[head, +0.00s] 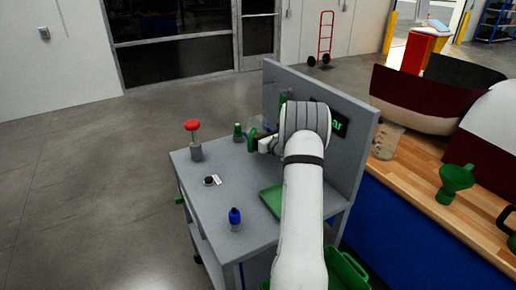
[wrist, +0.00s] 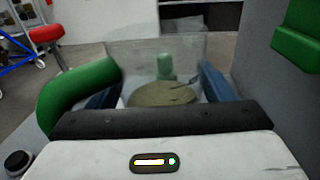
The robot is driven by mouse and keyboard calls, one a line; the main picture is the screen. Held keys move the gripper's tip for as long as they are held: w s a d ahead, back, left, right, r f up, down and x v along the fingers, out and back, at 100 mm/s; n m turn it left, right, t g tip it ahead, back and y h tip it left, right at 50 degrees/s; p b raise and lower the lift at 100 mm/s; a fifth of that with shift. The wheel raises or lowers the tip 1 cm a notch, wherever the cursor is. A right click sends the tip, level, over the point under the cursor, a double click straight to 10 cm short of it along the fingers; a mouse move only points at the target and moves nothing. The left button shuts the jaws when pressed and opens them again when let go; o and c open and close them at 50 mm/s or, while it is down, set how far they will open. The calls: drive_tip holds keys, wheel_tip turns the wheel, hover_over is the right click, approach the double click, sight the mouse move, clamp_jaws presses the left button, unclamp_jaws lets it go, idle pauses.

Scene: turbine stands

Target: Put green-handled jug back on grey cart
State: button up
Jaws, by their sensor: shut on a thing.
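The green-handled jug has clear walls (wrist: 150,52) and a thick green handle (wrist: 82,92) on its left in the wrist view. An olive-brown disc shows inside or through it. My gripper (wrist: 168,88) has its blue fingers on either side of the jug and is shut on it. In the head view my gripper (head: 262,144) is over the far part of the grey cart (head: 206,175), and the green handle (head: 254,133) shows beside it. My arm hides most of the jug there. I cannot tell whether its base touches the cart top.
A green tray (head: 271,199) lies near the upright panel (head: 345,115). A wooden bench (head: 415,170) with a green funnel (head: 455,181) is at right.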

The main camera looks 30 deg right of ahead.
drive_tip(key=shift+f, duration=2.6)
drive_tip(key=o, duration=1.2)
drive_tip(key=shift+c, duration=0.2)
